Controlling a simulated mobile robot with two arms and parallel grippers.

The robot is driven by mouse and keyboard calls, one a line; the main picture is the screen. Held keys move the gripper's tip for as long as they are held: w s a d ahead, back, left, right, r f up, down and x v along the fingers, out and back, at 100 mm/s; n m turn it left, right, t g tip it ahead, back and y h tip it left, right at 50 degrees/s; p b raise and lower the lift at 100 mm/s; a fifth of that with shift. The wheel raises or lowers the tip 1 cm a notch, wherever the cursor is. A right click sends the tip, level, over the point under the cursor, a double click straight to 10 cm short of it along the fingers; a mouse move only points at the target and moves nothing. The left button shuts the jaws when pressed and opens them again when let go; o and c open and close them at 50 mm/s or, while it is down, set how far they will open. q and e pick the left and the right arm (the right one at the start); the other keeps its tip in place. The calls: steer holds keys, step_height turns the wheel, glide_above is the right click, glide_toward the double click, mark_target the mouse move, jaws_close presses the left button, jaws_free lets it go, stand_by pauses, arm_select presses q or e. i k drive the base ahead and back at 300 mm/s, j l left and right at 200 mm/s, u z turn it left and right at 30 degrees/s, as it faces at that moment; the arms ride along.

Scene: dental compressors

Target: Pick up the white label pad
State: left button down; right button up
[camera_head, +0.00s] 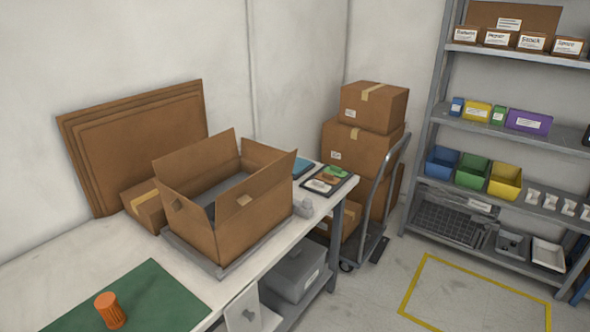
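I cannot pick out the white label pad for certain. A white upright panel (242,309) with a small grey part on it shows at the front edge of the white table (60,283). Neither of my grippers is in view.
The box sits on a grey platform (234,263). An orange ribbed cylinder (110,311) stands on a green mat (150,296). A dark tray (329,181) with colored items lies at the table's far end. A loaded cart (376,220) and metal shelves (515,134) stand beyond.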

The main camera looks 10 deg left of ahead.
mark_target(319, 186)
steer(key=i+l, duration=0.25)
steer(key=i, duration=0.15)
steer(key=i+l+u, duration=0.1)
steer(key=i+l, duration=0.15)
steer(key=i, duration=0.15)
